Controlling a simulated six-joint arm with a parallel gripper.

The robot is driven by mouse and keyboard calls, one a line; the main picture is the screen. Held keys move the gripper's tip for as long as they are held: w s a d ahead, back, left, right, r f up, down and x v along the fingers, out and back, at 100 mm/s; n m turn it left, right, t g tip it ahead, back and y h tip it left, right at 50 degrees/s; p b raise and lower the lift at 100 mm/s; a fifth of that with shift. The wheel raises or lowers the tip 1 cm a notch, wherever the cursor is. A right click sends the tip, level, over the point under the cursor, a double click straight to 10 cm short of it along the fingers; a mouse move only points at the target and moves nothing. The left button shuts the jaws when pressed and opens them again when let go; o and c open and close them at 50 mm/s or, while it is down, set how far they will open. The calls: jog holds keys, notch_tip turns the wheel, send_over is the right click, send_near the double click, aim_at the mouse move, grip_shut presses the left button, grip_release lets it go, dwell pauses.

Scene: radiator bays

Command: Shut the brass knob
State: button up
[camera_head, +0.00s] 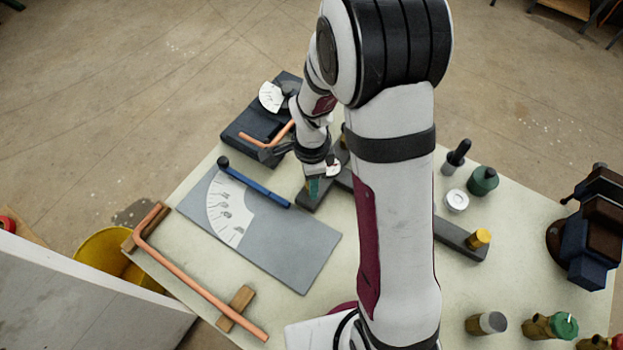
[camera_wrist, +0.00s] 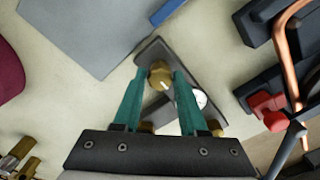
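In the wrist view a round brass knob (camera_wrist: 160,76) with a pale line on its face sits near the end of a dark bar (camera_wrist: 152,52). My gripper (camera_wrist: 160,72) is open, its two teal fingers on either side of the knob, with small gaps apparent. Contact is hard to judge. In the head view my gripper (camera_head: 315,187) is over the left end of the dark bar (camera_head: 308,202); the knob there is hidden. Another brass-yellow knob (camera_head: 478,238) stands at the right end of a dark bar partly hidden by my arm.
A grey plate (camera_head: 300,255) with a white dial and blue lever lies left. A copper pipe (camera_head: 200,288) rests on wood blocks. A dark base (camera_head: 238,130) with bent copper stands behind. A green bottle (camera_head: 483,182) and several jars stand right.

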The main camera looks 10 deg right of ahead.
jog(key=o, duration=0.3)
jog(key=shift+r, duration=0.1)
notch_tip(320, 180, up, 16)
jog(key=shift+f, duration=0.15)
jog(key=s+n, duration=0.4)
jog(key=s, duration=0.2)
jog(key=s+a+n+y, duration=0.1)
jog(key=s+n, duration=0.3)
jog(key=s, duration=0.3)
jog(key=s+a+r+n, duration=0.1)
jog(key=s+n, duration=0.3)
jog(key=s, duration=0.3)
jog(key=shift+s+n+y, duration=0.2)
jog(key=shift+n+y, duration=0.1)
jog(key=shift+y, duration=0.1)
